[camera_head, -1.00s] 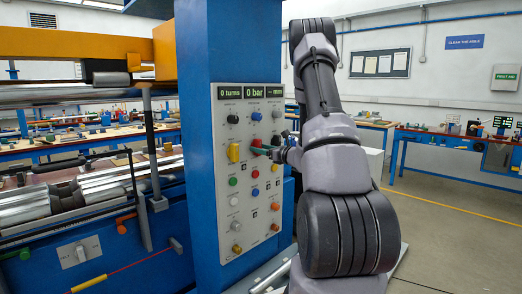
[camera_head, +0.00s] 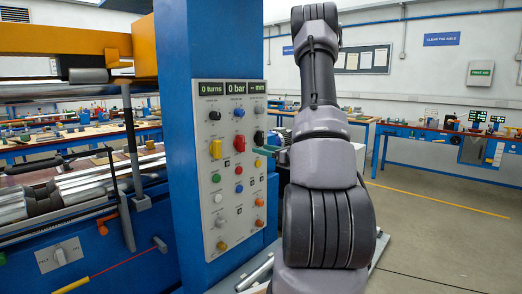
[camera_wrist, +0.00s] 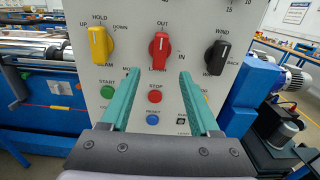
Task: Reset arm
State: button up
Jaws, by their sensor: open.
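My gripper (camera_wrist: 159,73) is open and empty in the wrist view, its two teal fingers pointing at the control panel (camera_wrist: 130,20). In that view the red knob (camera_wrist: 160,47), marked OUT at its top, sits just beyond and between the fingertips. The yellow knob (camera_wrist: 100,45) is to its left and the black knob (camera_wrist: 217,57) to its right. No finger appears to touch a knob. In the head view my grey arm stands right of the panel (camera_head: 205,120), and only a bit of the teal fingers (camera_head: 268,150) shows beside it.
The panel is on a blue column (camera_head: 210,40). A winding machine with metal rollers (camera_head: 85,185) is at left. A green button (camera_wrist: 107,96), red button (camera_wrist: 155,96) and blue button (camera_wrist: 153,120) lie below the knobs. Open floor (camera_head: 430,230) is at right.

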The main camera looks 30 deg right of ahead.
dwell(0.3)
jog(key=s+a+r+n+g+y, duration=0.25)
jog(key=s+a+n+g, duration=0.2)
jog(key=a, duration=0.35)
jog(key=s+a+r+n+g+y, duration=0.25)
jog(key=a+r+n, duration=0.2)
jog(key=a, duration=0.25)
jog(key=s+a+r+n+g+y, duration=0.1)
jog(key=s+a+r+n+g, duration=0.3)
jog(key=a, duration=0.4)
jog(key=s+a+n+g+h, duration=0.3)
jog(key=s+n+h, duration=0.1)
jog(key=s+n, duration=0.45)
jog(key=s+d+r+n+t+h, duration=0.4)
jog(key=s+r+n+h, duration=0.1)
jog(key=s+n+h, duration=0.1)
jog(key=shift+s+r, duration=0.15)
jog(key=shift+s, duration=0.35)
